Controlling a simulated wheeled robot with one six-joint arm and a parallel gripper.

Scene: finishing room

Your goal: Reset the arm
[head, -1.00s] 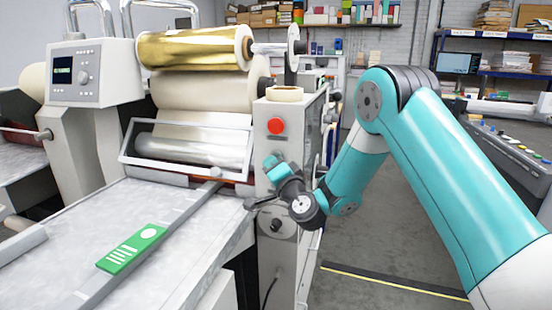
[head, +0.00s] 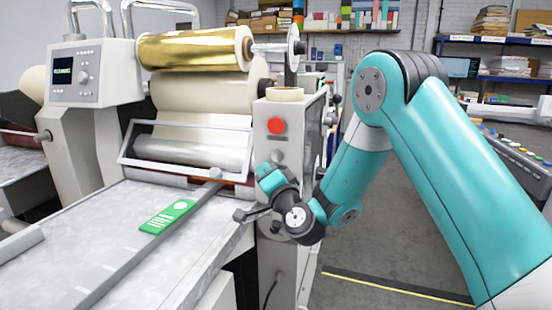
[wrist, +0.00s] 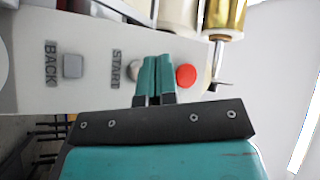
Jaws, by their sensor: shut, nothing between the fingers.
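My gripper (wrist: 158,62) shows in the wrist view with its two teal fingers shut together and nothing between them. The fingers stand in front of the machine's side panel, between a round grey button (wrist: 135,69) marked START and a red button (wrist: 186,77). They partly cover the grey button; I cannot tell whether they touch the panel. In the head view my gripper (head: 267,174) is beside the panel, below the red button (head: 277,125). My teal arm reaches in from the right and is bent at the elbow.
A square BACK button (wrist: 72,66) is on the same panel. The foiling machine (head: 200,100) has a gold roll on top and a flat feed bed (head: 80,225) with a green card (head: 168,216). A console with a lit screen (head: 63,71) stands left. Floor is clear below the arm.

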